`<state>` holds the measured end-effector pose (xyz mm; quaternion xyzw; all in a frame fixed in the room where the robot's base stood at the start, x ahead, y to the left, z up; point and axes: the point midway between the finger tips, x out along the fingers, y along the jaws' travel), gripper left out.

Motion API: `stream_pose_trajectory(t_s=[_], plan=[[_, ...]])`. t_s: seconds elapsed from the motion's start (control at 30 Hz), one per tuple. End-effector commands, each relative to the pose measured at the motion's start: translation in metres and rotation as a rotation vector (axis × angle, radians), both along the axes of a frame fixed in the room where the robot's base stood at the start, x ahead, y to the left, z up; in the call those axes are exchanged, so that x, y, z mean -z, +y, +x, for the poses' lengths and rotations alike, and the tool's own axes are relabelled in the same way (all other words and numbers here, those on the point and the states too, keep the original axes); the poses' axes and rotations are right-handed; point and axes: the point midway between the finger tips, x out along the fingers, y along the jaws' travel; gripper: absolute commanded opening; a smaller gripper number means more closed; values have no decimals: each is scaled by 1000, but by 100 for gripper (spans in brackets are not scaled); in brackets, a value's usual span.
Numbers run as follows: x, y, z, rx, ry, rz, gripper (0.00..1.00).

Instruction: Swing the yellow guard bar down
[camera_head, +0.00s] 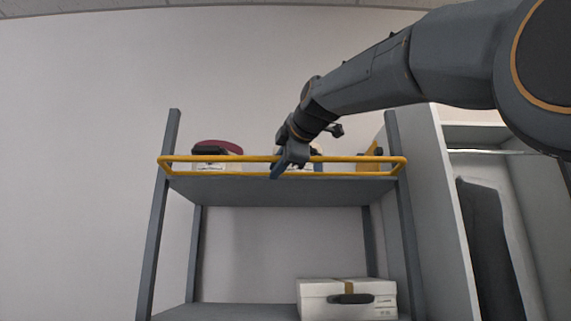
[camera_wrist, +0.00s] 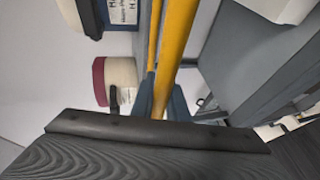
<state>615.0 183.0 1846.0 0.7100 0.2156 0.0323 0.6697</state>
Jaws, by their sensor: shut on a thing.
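The yellow guard bar (camera_head: 225,158) is a long narrow loop with two rails. It runs across the front of the upper shelf (camera_head: 290,188), from the left post to the right post. In the wrist view the bar (camera_wrist: 178,40) runs down between the two blue-grey fingers of my gripper (camera_wrist: 161,98). A second, thinner yellow rail lies beside it there. The exact contact at the fingertips is partly hidden by the dark gripper body.
Containers stand on the upper shelf behind the bar, including a round maroon-lidded box (camera_head: 220,146). A white box with a dark handle (camera_head: 320,289) sits on the lower shelf. An open wardrobe (camera_head: 455,130) with a dark garment (camera_head: 484,235) stands at right. The left wall side is clear.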

Motion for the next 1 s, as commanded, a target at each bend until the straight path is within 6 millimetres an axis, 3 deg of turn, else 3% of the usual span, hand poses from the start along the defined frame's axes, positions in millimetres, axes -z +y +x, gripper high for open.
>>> stream_pose_trajectory(t_s=[0.6,0.63,0.7,1.0], plan=[[-5,2,-1,-2,89,3,0],[-5,2,-1,-2,89,3,19],[-5,2,-1,-2,89,3,31],[-6,2,-2,-3,87,3,33]])
